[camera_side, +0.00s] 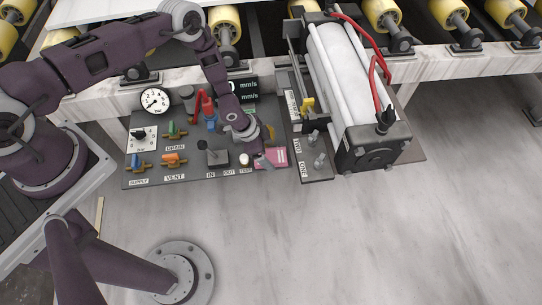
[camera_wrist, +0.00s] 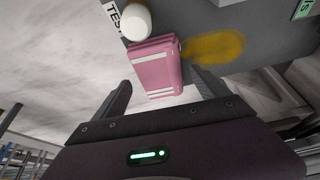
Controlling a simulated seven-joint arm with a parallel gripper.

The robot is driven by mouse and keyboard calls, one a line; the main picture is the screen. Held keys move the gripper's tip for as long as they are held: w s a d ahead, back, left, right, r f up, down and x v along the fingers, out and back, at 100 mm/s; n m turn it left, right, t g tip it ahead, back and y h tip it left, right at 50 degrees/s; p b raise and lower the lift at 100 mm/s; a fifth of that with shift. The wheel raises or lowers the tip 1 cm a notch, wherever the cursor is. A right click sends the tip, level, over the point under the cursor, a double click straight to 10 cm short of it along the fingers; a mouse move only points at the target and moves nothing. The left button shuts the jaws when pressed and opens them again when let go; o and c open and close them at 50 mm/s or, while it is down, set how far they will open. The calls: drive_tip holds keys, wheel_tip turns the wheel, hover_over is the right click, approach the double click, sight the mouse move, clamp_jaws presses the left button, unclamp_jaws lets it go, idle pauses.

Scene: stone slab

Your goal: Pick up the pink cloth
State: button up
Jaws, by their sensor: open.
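The pink cloth (camera_side: 273,157) has white stripes and lies folded at the right front corner of the dark control panel. In the wrist view the cloth (camera_wrist: 157,69) sits beyond and between my two spread fingers. My gripper (camera_side: 262,158) is beside the cloth in the side view and partly covers its left part. In the wrist view my gripper (camera_wrist: 163,92) is open, with nothing between its fingertips. I cannot tell how high the fingertips are above the cloth.
The control panel (camera_side: 200,182) carries a gauge (camera_side: 155,100), several coloured valve handles and a white button (camera_side: 244,158) close to the cloth. A cylinder unit (camera_side: 348,95) with red hoses stands to the right. The slab in front is clear.

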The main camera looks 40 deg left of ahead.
sight(269, 155)
drive_tip(key=shift+x, duration=0.85)
drive_tip(key=c, duration=1.5)
drive_tip(key=shift+o, duration=0.2)
drive_tip(key=shift+r, duration=0.1)
wheel_tip(269, 155, up, 18)
